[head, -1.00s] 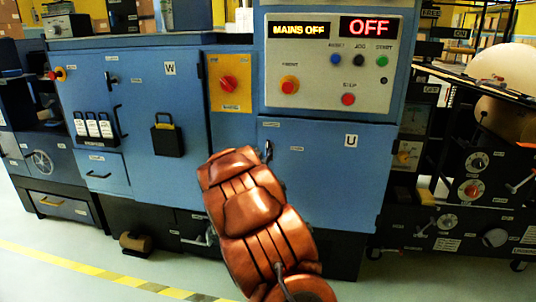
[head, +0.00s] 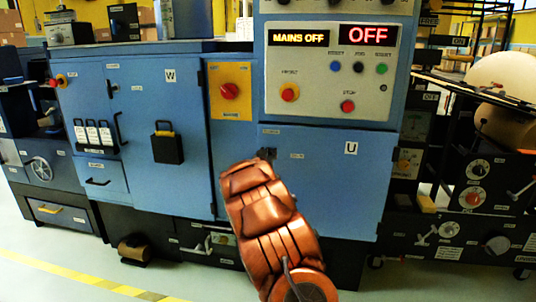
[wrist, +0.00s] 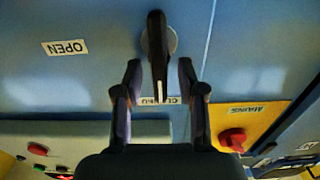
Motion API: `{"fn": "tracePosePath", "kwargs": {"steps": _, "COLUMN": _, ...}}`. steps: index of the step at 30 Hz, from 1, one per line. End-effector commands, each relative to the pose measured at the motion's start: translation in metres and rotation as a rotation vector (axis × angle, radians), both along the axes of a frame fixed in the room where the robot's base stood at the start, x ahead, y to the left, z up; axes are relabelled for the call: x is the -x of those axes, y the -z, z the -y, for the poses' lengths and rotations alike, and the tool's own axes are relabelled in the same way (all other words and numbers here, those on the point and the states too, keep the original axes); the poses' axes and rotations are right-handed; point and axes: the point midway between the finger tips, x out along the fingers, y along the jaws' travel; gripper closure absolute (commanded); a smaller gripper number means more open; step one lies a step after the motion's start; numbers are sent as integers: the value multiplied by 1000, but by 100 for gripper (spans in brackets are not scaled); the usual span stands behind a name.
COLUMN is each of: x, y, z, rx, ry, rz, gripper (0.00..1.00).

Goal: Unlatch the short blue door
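The short blue door (head: 325,200), marked U, is below the control panel in the head view and sits flush in the cabinet. Its latch is a dark lever (wrist: 157,45) on a round grey base in the wrist view. The lever points toward a partly hidden label starting "CL" (wrist: 150,101); an upside-down OPEN label (wrist: 65,47) is off to the left. My gripper (wrist: 159,66) is open, one finger on each side of the lever, with visible gaps. In the head view my copper-coloured arm hides most of the gripper and the door's left edge.
The taller blue door W (head: 170,110) is to the left, with a black pocket (head: 167,149) on it. A yellow plate with a red rotary switch (head: 229,91) is between them. The control panel (head: 330,70), showing OFF, is above. Dark machinery stands at the right.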

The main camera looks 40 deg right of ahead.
Motion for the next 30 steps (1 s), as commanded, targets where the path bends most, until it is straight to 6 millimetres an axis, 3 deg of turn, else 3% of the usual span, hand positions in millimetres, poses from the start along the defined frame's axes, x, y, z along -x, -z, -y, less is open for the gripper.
{"fn": "tracePosePath", "kwargs": {"steps": 10, "x": -1, "y": -1, "z": 2, "rx": 2, "ry": 0, "rz": 1, "gripper": 60}}
{"fn": "tracePosePath", "kwargs": {"steps": 21, "x": -1, "y": -1, "z": 2, "rx": 2, "ry": 0, "rz": 1, "gripper": 99}}
{"fn": "tracePosePath", "kwargs": {"steps": 30, "x": -1, "y": -1, "z": 2, "rx": 1, "ry": 0, "rz": 2, "gripper": 100}}
